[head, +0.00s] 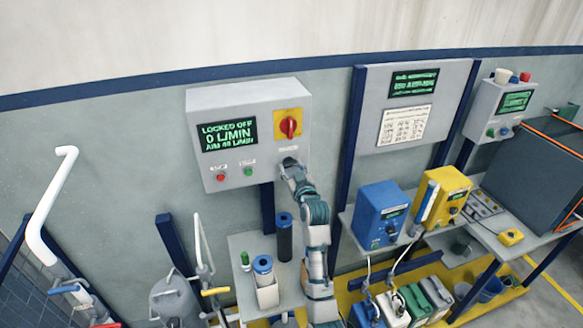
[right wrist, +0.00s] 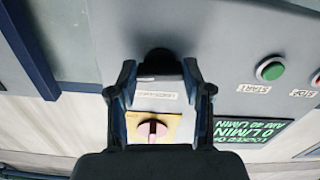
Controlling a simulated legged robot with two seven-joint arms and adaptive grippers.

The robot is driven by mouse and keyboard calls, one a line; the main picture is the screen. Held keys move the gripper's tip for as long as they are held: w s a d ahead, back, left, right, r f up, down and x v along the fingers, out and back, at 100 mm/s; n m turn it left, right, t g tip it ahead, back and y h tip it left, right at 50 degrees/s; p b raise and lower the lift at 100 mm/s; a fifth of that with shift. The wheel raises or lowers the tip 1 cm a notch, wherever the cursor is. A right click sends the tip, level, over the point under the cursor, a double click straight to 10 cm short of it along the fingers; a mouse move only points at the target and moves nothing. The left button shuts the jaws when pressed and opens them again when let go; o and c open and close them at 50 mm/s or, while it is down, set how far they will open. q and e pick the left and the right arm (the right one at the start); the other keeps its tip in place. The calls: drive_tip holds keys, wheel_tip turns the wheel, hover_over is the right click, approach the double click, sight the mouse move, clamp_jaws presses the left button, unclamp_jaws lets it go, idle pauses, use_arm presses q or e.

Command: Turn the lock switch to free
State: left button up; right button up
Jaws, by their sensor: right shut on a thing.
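A grey control box (head: 235,100) on the wall has a green-lit display (head: 228,135) that reads locked off, 0 L/min. On its right a red rotary switch (head: 289,126) sits on a yellow plate; it also shows, pinkish, in the right wrist view (right wrist: 153,129). Below it is a small label. My right gripper (head: 289,166) is at the box's lower right, shut on a black round knob (right wrist: 158,62) below that label. The fingers hide most of the knob in the head view, and I cannot tell which way it points. My left gripper is not in view.
Red (head: 221,178) and green (head: 248,172) buttons are left of my gripper. Blue (head: 380,215) and yellow (head: 441,195) units stand on the right bench. A white bent pipe (head: 50,205) rises at the left.

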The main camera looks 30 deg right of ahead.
drive_tip(key=n+p, duration=0.3)
drive_tip(key=n, duration=0.1)
drive_tip(key=shift+r, duration=0.2)
drive_tip(key=n+p, duration=0.2)
drive_tip(key=n, duration=0.1)
drive_tip(key=shift+d, duration=0.1)
drive_tip(key=shift+n+p, duration=0.55)
drive_tip(key=shift+n, duration=0.45)
drive_tip(key=shift+f+n+p, duration=0.1)
drive_tip(key=shift+n+p, duration=0.25)
drive_tip(key=shift+n, duration=0.55)
drive_tip(key=n, duration=0.4)
drive_tip(key=shift+f+n, duration=0.2)
drive_tip(key=shift+n, duration=0.5)
drive_tip(key=shift+f, duration=0.2)
drive_tip(key=o, duration=1.1)
drive_tip(key=shift+o, duration=0.3)
drive_tip(key=shift+a+r, duration=0.1)
drive_tip(key=shift+a, duration=0.1)
